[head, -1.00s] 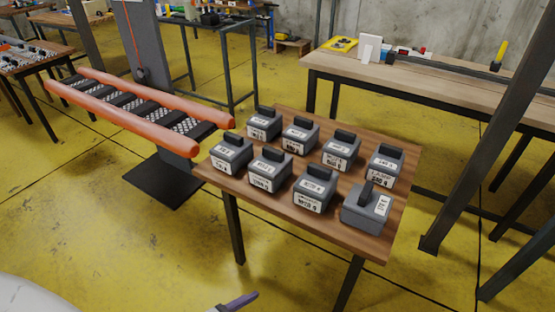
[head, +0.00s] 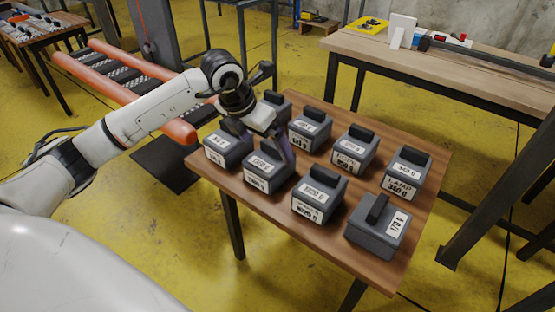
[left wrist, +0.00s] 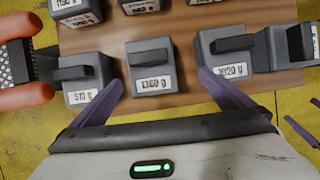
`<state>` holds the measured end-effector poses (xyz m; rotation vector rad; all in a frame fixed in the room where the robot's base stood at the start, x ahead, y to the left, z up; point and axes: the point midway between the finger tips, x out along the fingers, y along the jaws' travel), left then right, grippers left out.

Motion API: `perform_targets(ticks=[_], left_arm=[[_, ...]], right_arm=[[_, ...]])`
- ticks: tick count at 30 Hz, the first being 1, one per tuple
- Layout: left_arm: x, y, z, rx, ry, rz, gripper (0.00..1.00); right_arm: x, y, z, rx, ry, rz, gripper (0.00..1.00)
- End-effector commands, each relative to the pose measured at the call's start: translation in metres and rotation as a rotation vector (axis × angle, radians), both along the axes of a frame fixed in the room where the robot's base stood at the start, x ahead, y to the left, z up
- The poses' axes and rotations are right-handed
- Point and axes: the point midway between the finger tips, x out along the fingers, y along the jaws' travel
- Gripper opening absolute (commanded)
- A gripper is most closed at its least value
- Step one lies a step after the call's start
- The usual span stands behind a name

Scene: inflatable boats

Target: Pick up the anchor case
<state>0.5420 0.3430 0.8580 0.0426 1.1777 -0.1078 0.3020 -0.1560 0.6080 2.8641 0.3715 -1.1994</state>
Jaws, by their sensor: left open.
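Several dark grey handled cases with white weight labels stand in two rows on a small wooden table (head: 238,184). Nothing readable marks one as the anchor case. My left gripper (head: 264,146) is open, with purple fingers, over the front row. In the left wrist view my left gripper (left wrist: 160,95) has a case labelled about 1360 g (left wrist: 150,70) ahead between its fingertips; it shows in the head view (head: 268,168), partly covered by a finger. No case is held. Purple finger-like pieces (left wrist: 301,131) at the wrist view's right edge may be my right gripper.
Neighbouring cases stand close on either side, the left one (head: 228,150) and the right one (head: 320,192). An orange-tubed inflatable boat (head: 150,112) lies behind left. A long workbench (head: 440,70) stands at the back right. A dark post (head: 500,170) rises at the right.

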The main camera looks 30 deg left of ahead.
Motion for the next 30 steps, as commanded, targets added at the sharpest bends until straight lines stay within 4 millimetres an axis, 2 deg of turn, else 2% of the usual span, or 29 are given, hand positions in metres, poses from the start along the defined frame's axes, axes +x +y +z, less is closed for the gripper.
perform_targets(ticks=[4,9,14,22,30], left_arm=[[0.007,0.008,-0.015,0.027,0.004,0.014,1.0],[0.016,0.007,-0.037,0.024,0.002,0.013,1.0],[0.02,0.007,-0.047,0.024,0.002,0.011,1.0],[0.033,0.012,-0.084,0.022,0.002,0.011,1.0],[0.037,0.012,-0.093,0.023,0.0,0.01,1.0]], right_arm=[[0.007,0.0,0.005,0.001,-0.015,-0.001,1.0],[0.003,-0.001,0.002,0.0,-0.006,-0.002,1.0],[-0.001,-0.001,-0.002,-0.002,0.004,-0.003,1.0],[-0.002,-0.003,-0.002,-0.004,0.008,-0.006,1.0],[-0.002,-0.004,-0.003,-0.004,0.007,-0.006,1.0]])
